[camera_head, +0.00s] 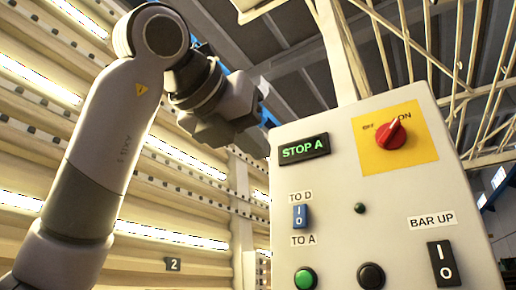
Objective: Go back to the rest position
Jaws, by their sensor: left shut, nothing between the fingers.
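My left arm comes in from the lower left, rises, and bends over at the top. Its gripper (262,128) hangs just left of the control panel (330,220), near the panel's upper left edge. The fingers are small and dark in this view; they look closed, with nothing seen between them. I cannot tell whether the gripper touches the panel edge. My right gripper is not in view.
The panel carries a red rotary switch (391,134) on a yellow plate, a "STOP A" display (303,149), a blue rocker switch (300,216), a green button (305,279) and a black rocker (443,263). Lit slatted shelving (190,215) stands behind my arm.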

